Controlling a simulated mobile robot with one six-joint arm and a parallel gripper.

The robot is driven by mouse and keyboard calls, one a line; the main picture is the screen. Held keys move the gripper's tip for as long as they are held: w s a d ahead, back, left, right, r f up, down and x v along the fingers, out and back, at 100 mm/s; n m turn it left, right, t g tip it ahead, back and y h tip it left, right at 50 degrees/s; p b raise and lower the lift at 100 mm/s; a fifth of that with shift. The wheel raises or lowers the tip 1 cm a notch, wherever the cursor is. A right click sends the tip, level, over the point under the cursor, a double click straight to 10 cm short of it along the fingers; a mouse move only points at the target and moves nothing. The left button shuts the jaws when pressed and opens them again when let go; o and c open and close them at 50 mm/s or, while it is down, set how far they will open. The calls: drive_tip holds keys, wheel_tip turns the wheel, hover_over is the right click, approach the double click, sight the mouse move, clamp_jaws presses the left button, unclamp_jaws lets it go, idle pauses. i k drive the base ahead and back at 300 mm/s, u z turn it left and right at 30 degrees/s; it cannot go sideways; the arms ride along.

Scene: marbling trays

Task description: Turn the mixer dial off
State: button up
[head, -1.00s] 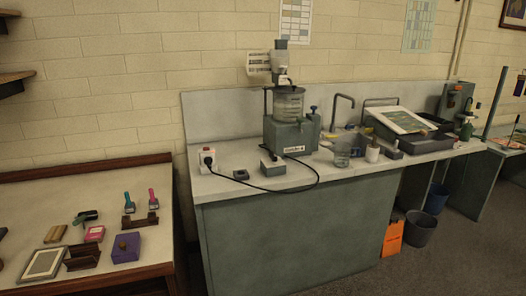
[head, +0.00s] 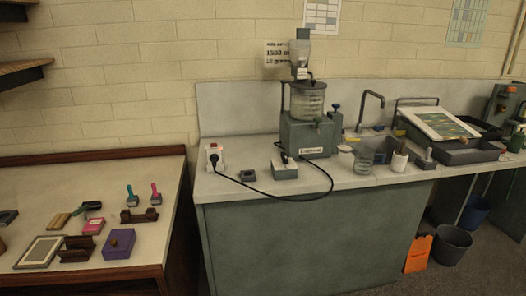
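The mixer (head: 308,112) stands on the grey counter, with a clear cylindrical vessel (head: 307,99) on its grey base and a hopper-like top above it. A label shows on the front of the base. A small grey box (head: 284,170) with a dark part on top sits on the counter in front of the mixer; I cannot tell whether this is the dial, or its setting. A black cable (head: 262,191) runs from the white wall socket block (head: 214,157) past the box toward the mixer. My gripper is not in view.
A wooden-edged table (head: 150,228) with a purple box (head: 119,243) and small tools stands at left, apart from the counter (head: 225,187). A sink area, glass beaker (head: 363,158) and tilted tray are at right. Buckets (head: 452,244) and an orange sheet (head: 418,253) are below.

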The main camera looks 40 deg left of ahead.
sight(284, 157)
drive_tip(key=u, duration=0.5)
drive_tip(key=i, duration=0.5)
drive_tip(key=u, duration=0.7)
drive_tip(key=i, duration=0.55)
drive_tip(key=u, duration=0.35)
